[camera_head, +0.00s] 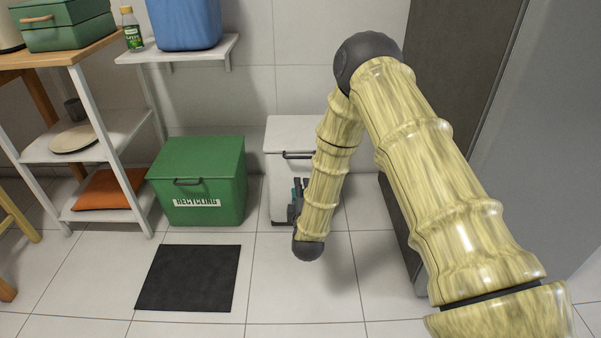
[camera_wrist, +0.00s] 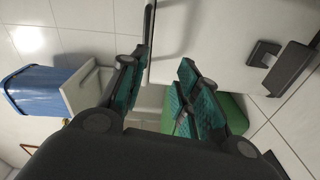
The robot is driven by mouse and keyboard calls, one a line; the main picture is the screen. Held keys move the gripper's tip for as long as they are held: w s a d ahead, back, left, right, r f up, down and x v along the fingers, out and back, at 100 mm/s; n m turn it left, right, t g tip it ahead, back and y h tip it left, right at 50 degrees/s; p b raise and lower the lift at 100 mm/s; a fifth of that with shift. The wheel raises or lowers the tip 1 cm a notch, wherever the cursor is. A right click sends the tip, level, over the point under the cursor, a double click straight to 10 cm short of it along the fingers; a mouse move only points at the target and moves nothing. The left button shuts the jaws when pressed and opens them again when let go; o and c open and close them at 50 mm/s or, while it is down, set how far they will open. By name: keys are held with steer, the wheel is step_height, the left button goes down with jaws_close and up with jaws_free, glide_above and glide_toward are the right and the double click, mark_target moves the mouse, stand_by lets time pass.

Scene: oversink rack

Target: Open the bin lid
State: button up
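The white bin (camera_head: 287,134) stands against the back wall, partly hidden by my arm. A dark bar handle (camera_head: 298,155) runs along the upper front of it, and its lid looks shut. A dark pedal shape shows low on its front in the wrist view (camera_wrist: 285,68). My gripper (camera_head: 299,185) is in front of the bin, below the handle. In the wrist view my gripper (camera_wrist: 167,62) has its teal-padded fingers apart with nothing between them. The handle bar (camera_wrist: 149,22) shows beyond the left finger; whether they touch I cannot tell.
A green recycling bin (camera_head: 203,165), lid shut, stands just left of the white bin. A black mat (camera_head: 189,278) lies on the floor in front. A dark tall cabinet (camera_head: 455,70) is at the right. A shelf (camera_head: 180,50) with a blue container (camera_head: 183,22) is above left.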

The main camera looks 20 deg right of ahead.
mark_target(300, 157)
steer(key=shift+n+t+h, duration=0.6)
steer(key=shift+t+h, duration=0.3)
steer(key=shift+b+x, duration=4.5)
steer(key=shift+x, duration=2.55)
jaws_close()
